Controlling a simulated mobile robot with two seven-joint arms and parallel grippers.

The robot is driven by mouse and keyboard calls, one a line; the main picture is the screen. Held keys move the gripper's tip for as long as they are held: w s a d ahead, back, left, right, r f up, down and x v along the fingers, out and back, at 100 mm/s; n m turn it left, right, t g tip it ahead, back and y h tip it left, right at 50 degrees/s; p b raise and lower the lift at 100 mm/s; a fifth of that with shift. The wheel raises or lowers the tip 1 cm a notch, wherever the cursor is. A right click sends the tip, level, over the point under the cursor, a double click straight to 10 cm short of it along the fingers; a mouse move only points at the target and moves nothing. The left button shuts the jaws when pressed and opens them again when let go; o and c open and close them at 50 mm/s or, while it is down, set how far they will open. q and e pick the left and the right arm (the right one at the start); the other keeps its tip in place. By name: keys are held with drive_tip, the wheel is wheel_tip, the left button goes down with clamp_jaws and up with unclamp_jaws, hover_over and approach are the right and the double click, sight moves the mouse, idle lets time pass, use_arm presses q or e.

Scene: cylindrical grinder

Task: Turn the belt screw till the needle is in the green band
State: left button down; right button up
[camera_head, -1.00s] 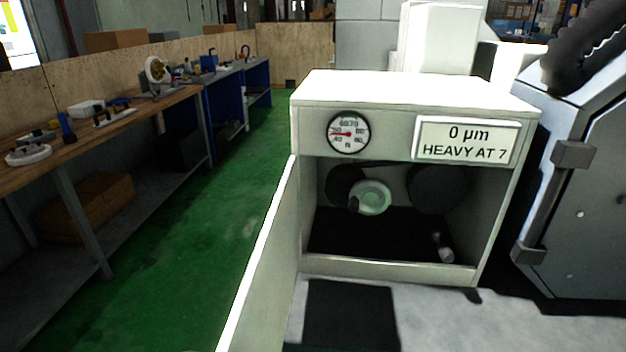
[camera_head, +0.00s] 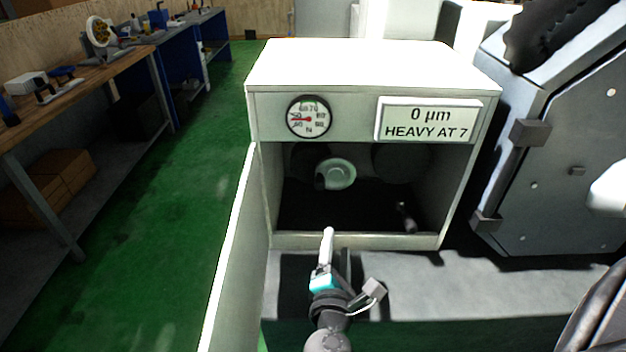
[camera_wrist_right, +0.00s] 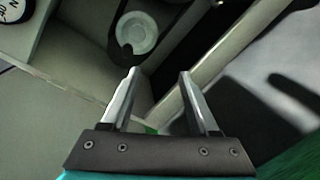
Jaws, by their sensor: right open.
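The round gauge (camera_head: 309,117) sits on the front of the white machine housing (camera_head: 350,90). Its red needle points left; I cannot make out a green band. Inside the open housing are a pale green pulley (camera_head: 338,174), dark wheels and a small metal-ended rod (camera_head: 405,217) at the lower right. I cannot tell for certain which part is the belt screw. My right gripper (camera_head: 328,238) is in front of the housing's lower lip. In the right wrist view its two fingers (camera_wrist_right: 160,74) are apart and empty, with the pulley (camera_wrist_right: 136,33) beyond them. My left gripper is not in view.
The housing's door (camera_head: 232,250) stands open on the left. A sign (camera_head: 425,120) reads "0 µm HEAVY AT 7". A grey machine (camera_head: 560,150) stands close on the right. A workbench (camera_head: 90,78) lines the left, with clear green floor (camera_head: 190,200) between.

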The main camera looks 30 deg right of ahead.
sight(320, 188)
drive_tip(key=w+d+r+n, duration=0.1)
drive_tip(key=w, duration=0.4)
drive_tip(key=w+d+n+t, duration=0.1)
drive_tip(key=w+d+n, duration=0.1)
drive_tip(key=w, duration=0.3)
drive_tip(key=w+d+r+n+t, duration=0.1)
drive_tip(key=w+d, duration=0.1)
drive_tip(key=w, duration=0.3)
drive_tip(key=shift+w+d+r+n+y+p, duration=0.25)
drive_tip(key=shift+w+r+n+y+p, duration=0.05)
drive_tip(key=shift+w+r+n+p, duration=0.1)
drive_tip(key=shift+c, duration=0.4)
clamp_jaws()
drive_tip(key=shift+f, duration=0.1)
